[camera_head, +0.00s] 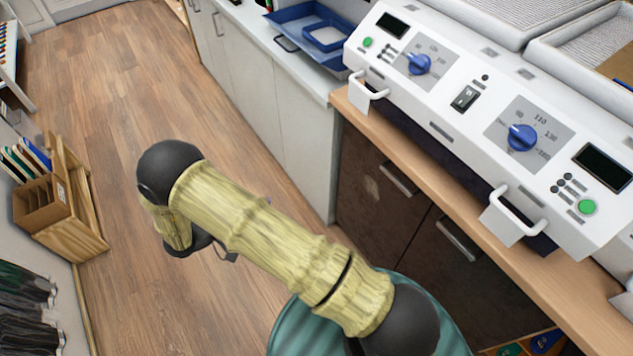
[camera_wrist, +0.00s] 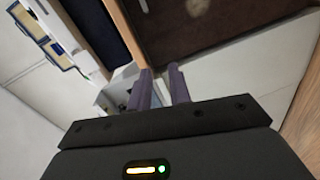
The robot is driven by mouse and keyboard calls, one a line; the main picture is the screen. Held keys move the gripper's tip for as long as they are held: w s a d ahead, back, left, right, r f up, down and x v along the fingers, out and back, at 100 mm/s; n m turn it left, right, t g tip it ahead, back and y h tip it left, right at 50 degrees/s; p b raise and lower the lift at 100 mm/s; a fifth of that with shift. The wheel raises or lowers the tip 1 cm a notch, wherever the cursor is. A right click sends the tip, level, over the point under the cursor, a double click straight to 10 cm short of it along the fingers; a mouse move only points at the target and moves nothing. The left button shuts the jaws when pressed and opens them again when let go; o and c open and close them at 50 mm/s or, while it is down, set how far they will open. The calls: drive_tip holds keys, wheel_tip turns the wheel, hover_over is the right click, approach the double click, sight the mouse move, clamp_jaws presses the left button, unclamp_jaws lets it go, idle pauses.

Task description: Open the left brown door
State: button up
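The left brown door (camera_head: 360,205) is a dark cabinet front under the wooden counter in the head view. It looks shut. Its metal handle (camera_head: 399,179) sits near its upper right. A brown panel with a pale spot (camera_wrist: 215,30) at the top of the wrist view looks like this door. My gripper (camera_wrist: 160,76) shows in the wrist view with its two fingers apart and nothing between them. The fingers point toward the brown panel, seemingly apart from it. In the head view the gripper cannot be made out; my arm reaches left over the floor.
A right brown door (camera_head: 420,275) with its own handle (camera_head: 458,240) adjoins it. A wooden counter (camera_head: 400,141) carries a white machine (camera_head: 447,100) with blue knobs and protruding handles. White cabinets (camera_head: 305,150) stand farther left.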

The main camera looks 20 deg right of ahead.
drive_tip(key=shift+w, duration=0.1)
drive_tip(key=w+d+r+m+t+y, duration=0.1)
drive_tip(key=w+d+r+t+y, duration=0.15)
drive_tip(key=w+r+y, duration=0.4)
drive_tip(key=w+d+r+t+y, duration=0.2)
drive_tip(key=w+r+t+y, duration=0.1)
drive_tip(key=w+r+y, duration=0.3)
drive_tip(key=s+d+r+g+y, duration=0.1)
drive_tip(key=s+d+g, duration=0.3)
drive_tip(key=s, duration=0.7)
drive_tip(key=s+d+r+g+y, duration=0.2)
drive_tip(key=s+d, duration=0.5)
drive_tip(key=s, duration=0.4)
drive_tip(key=shift+s+d+r+m+g, duration=0.3)
drive_tip(key=shift+s+r+m+g, duration=0.1)
drive_tip(key=shift+r+g, duration=0.35)
drive_tip(key=shift+f, duration=0.1)
